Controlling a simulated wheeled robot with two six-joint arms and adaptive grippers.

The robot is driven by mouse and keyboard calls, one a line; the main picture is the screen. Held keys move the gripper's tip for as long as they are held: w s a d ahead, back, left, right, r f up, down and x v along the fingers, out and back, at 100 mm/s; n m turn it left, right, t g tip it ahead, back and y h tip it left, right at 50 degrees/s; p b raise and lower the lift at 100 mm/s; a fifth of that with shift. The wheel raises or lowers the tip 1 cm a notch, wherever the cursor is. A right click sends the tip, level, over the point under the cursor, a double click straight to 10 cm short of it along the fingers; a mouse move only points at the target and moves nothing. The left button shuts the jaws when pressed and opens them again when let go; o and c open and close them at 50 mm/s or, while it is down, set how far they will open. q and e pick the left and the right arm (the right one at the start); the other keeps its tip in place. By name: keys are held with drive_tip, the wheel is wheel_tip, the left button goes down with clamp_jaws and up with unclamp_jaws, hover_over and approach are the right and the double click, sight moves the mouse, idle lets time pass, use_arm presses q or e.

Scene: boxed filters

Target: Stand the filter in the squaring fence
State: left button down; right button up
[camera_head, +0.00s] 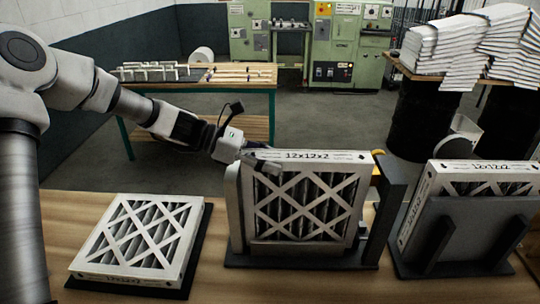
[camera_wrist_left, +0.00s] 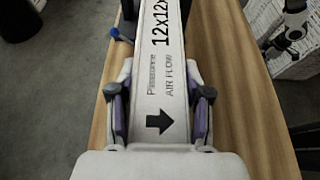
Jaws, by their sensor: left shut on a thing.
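A white-framed filter (camera_head: 310,156) marked 12x12x2, with a crossed lattice over grey pleats, stands upright inside the squaring fence (camera_head: 386,215), between its side walls. I cannot tell if its lower edge bears fully on the base. My left gripper (camera_head: 262,163) is shut on the filter near the left end of its top edge. In the left wrist view the two fingers press the sides of the filter (camera_wrist_left: 160,75), by an arrow and the words AIR FLOW. My right gripper is in neither view.
Another filter (camera_head: 135,240) lies flat on a black tray (camera_head: 196,255) at the left. A third filter (camera_head: 480,180) stands in a grey rack (camera_head: 460,240) at the right. Bare wooden tabletop (camera_head: 213,262) shows between the tray and fence. A green-legged bench (camera_head: 268,110) stands behind.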

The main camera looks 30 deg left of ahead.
use_arm(q)
drive_tip(key=shift+s+d, duration=0.1)
drive_tip(key=shift+s, duration=0.1)
drive_tip(key=shift+w+f, duration=0.1)
drive_tip(key=shift+f, duration=0.3)
idle(0.3)
drive_tip(key=c, duration=0.8)
unclamp_jaws()
drive_tip(key=shift+r, duration=0.1)
wheel_tip(320, 180, up, 7)
drive_tip(key=p, duration=0.6)
drive_tip(key=shift+p, duration=0.3)
